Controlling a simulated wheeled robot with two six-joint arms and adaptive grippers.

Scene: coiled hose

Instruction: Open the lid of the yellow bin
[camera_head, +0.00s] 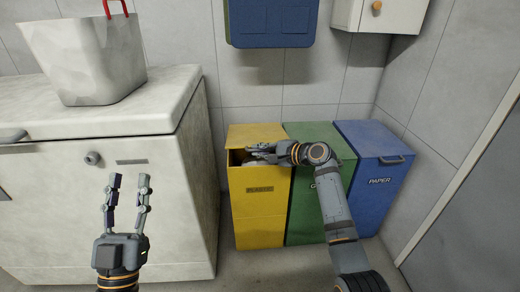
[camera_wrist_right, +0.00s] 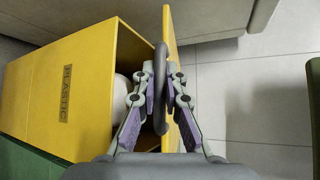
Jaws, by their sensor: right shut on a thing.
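The yellow bin (camera_head: 258,212), labelled PLASTIC, stands at the left of a row of bins in the head view. Its lid (camera_head: 255,135) is partly raised, with a dark gap under it. In the right wrist view the yellow bin (camera_wrist_right: 85,85) and its lid (camera_wrist_right: 182,112) are apart, and something whitish (camera_wrist_right: 122,92) shows inside. My right gripper (camera_head: 258,152) is at the lid's front. It is shut on the lid's grey handle (camera_wrist_right: 159,75), which lies between its fingers. My left gripper (camera_head: 128,190) is open and empty, away from the bins.
A green bin (camera_head: 303,212) and a blue bin (camera_head: 380,180) labelled PAPER stand to the right. A white cabinet (camera_head: 170,210) with a pale bag (camera_head: 85,55) on top is at left. A blue wall box (camera_head: 272,22) hangs above the bins.

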